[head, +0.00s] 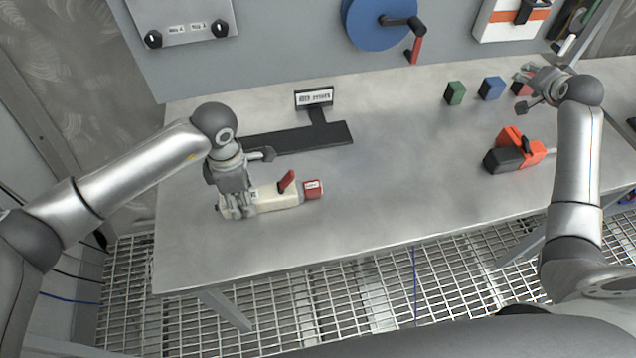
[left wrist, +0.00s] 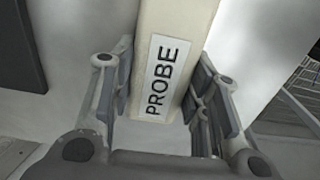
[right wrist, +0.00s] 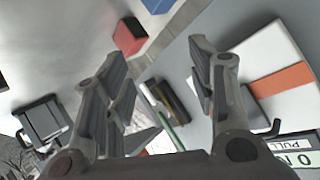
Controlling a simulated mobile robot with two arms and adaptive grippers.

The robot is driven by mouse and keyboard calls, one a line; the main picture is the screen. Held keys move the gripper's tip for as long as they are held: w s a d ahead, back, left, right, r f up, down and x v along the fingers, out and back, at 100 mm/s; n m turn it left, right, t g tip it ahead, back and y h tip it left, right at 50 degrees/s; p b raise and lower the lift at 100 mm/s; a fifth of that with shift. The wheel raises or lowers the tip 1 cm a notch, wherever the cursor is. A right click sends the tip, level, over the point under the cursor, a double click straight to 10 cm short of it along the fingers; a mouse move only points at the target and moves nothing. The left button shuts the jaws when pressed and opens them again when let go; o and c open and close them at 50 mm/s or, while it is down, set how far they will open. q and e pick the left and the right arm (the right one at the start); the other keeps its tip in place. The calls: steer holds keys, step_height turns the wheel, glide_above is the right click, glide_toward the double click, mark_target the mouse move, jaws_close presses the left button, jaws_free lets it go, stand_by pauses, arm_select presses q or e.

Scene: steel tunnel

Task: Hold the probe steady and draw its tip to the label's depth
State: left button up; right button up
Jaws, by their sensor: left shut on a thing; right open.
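The probe (head: 270,199) is a cream bar lying along the front left of the steel table. It has a red lever (head: 287,181) on top and a red end piece (head: 313,189) with a small white label at its right end. My left gripper (head: 235,200) is shut on the cream body near its left end. The left wrist view shows the PROBE lettering (left wrist: 162,78) between the fingers (left wrist: 165,100). A label sign (head: 314,97), its number too small to read surely, stands behind on a black stand. My right gripper (head: 527,88) is open and empty at the back right.
A black flat base (head: 315,138) lies behind the probe. Green (head: 455,93), blue (head: 491,88) and red (head: 521,88) blocks stand at the back right, the red one close to my right gripper. An orange-black tool (head: 515,152) lies at right. The middle table is clear.

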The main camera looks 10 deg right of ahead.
steer(key=w+a+r+n+y, duration=0.2)
steer(key=w+a+n+y, duration=0.25)
steer(key=a, duration=0.95)
steer(key=w+a+r+n+y, duration=0.1)
steer(key=w+a+n+y, duration=0.35)
steer(key=a, duration=1.05)
steer(key=s+a+n+g, duration=0.35)
steer(key=a+n, duration=0.55)
steer(key=a, duration=0.9)
steer(key=n+g+h, duration=0.3)
steer(key=n+g, duration=0.4)
steer(key=n, duration=0.4)
glide_above(318, 184)
step_height(318, 184, down, 5)
step_height(318, 184, down, 11)
steer(key=shift+f, duration=0.1)
jaws_close()
